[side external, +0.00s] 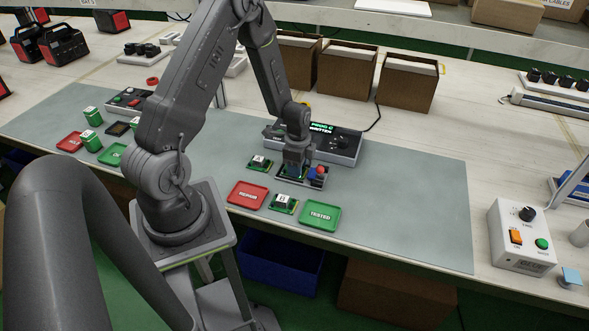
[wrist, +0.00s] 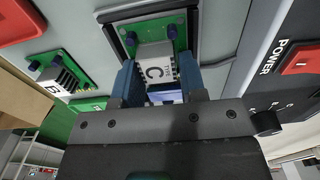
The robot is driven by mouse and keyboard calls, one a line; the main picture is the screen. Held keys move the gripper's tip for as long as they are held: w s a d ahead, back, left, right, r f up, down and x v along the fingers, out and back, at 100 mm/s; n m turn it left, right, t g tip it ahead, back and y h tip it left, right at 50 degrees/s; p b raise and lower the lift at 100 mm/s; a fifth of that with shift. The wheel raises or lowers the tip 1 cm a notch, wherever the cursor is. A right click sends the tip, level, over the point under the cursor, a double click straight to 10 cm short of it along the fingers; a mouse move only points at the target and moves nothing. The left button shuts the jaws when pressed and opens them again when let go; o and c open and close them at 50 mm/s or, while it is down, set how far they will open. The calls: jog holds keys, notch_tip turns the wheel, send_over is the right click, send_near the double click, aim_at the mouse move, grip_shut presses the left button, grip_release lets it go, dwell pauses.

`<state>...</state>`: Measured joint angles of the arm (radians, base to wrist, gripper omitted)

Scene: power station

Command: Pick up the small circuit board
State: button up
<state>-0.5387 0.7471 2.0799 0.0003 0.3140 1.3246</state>
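A small green circuit board (wrist: 155,60) with a white block marked C sits in a dark-rimmed holder (wrist: 193,38). My gripper (wrist: 157,82) is over it, its two blue fingers apart on either side of the white block. I cannot tell whether the fingers touch the block. In the side view my gripper (side external: 294,168) points down at the holder (side external: 316,182) and hides most of that board. A second board (wrist: 58,74) with a light block lies to the left in the wrist view. Other small boards lie beside the holder (side external: 260,162) and between the trays (side external: 284,203).
A red tray (side external: 247,195) and a green TESTED tray (side external: 320,216) lie in front of the holder. A grey device with a lit display (side external: 320,128) stands close behind my gripper. Brown boxes (side external: 408,80) stand farther back. The mat (side external: 410,200) is clear at the right.

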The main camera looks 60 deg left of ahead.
jog(key=c, duration=0.6)
jog(key=shift+r, duration=0.1)
jog(key=shift+c, duration=0.2)
